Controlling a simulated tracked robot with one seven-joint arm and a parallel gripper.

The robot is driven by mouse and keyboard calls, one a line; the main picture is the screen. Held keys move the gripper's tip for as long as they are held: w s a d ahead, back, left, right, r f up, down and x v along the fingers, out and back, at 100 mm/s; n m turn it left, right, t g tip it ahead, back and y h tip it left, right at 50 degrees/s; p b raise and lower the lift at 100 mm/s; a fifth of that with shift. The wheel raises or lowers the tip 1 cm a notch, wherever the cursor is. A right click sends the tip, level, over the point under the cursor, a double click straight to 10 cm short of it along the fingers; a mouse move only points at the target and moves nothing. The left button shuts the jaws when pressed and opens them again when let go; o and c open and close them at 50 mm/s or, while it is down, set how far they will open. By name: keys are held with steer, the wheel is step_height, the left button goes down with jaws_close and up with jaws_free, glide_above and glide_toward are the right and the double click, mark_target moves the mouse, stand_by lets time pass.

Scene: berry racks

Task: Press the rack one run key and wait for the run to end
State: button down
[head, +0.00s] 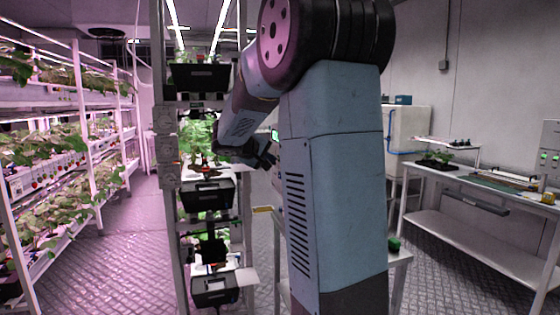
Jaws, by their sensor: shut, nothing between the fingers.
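My gripper (268,158) is small and dark in the head view, left of my blue column. Its fingers are shut with nothing held, and they point right toward a panel with a small lit green screen (275,134). My column covers most of this panel. I cannot make out the run key, nor tell whether the fingertips touch the panel. A tall rack (248,215) with black bins and green plants stands behind and left of the gripper.
Long white plant shelves (88,150) with leaves and red berries line the left side. A white bench (480,190) with a dark plant tray (437,164) stands at the right. The patterned aisle floor (140,240) is clear at left. A small table is partly hidden behind my column.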

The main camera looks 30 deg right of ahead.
steer(key=shift+s+d, duration=0.1)
steer(key=shift+d, duration=0.3)
stand_by(0.5)
stand_by(0.3)
steer(key=shift+w+a, duration=0.25)
steer(key=shift+a, duration=0.6)
steer(key=shift+w+a, duration=0.25)
steer(key=shift+a, duration=0.55)
steer(key=shift+w+a, duration=0.2)
steer(key=shift+a, duration=0.6)
steer(key=shift+w+a, duration=0.25)
steer(key=shift+a, duration=0.55)
